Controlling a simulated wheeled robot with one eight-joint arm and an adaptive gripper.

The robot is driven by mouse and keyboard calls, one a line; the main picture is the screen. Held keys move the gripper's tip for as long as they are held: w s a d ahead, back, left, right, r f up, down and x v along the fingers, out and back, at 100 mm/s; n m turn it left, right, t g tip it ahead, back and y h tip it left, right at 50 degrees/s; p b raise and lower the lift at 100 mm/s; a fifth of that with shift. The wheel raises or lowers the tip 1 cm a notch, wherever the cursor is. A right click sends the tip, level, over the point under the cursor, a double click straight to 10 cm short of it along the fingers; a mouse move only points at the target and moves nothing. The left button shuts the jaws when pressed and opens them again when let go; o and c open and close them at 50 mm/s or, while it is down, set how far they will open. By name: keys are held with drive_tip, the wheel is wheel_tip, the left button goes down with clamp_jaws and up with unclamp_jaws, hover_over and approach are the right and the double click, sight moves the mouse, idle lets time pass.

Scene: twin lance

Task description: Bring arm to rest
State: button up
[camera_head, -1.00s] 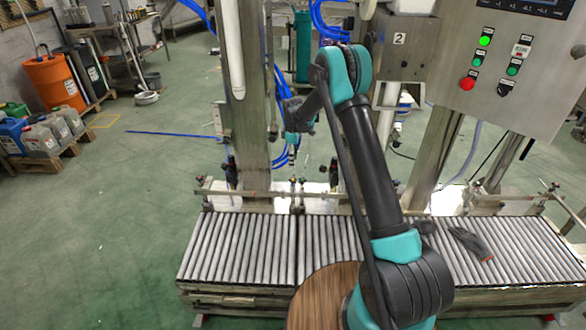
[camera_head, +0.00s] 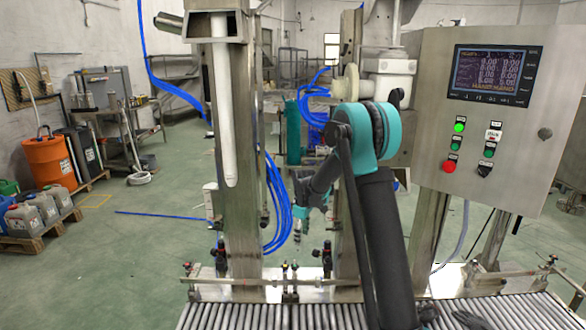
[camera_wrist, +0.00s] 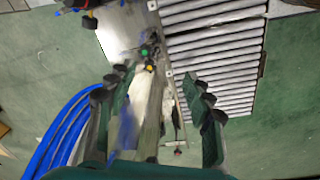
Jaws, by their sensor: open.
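Beyond the fingers, the conveyor rollers (camera_wrist: 215,60) show at the upper right. My arm's elbow stands high in the head view, with the forearm folded away and partly hidden behind it.
A control panel (camera_head: 480,105) stands at the right. A steel post with a white tube (camera_head: 224,120) rises left of my arm. Blue hoses (camera_head: 277,205) hang near my gripper and show at the left of the wrist view (camera_wrist: 70,125). Open green floor lies at the left.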

drive_tip(key=s+d+r+m+t, duration=0.1)
drive_tip(key=s+d+r+m, duration=0.3)
drive_tip(key=s, duration=0.5)
drive_tip(key=s+d+r+m+t, duration=0.1)
drive_tip(key=s+d+r+m, duration=0.2)
drive_tip(key=s+d, duration=0.55)
drive_tip(key=s+d+f+m, duration=0.1)
drive_tip(key=s+m, duration=0.2)
drive_tip(key=s, duration=0.6)
drive_tip(key=s+d+f+m+t, duration=0.1)
drive_tip(key=s+d+f+m, duration=0.1)
drive_tip(key=s, duration=0.8)
drive_tip(key=shift+d+f+m, duration=0.2)
drive_tip(key=shift+m, duration=0.2)
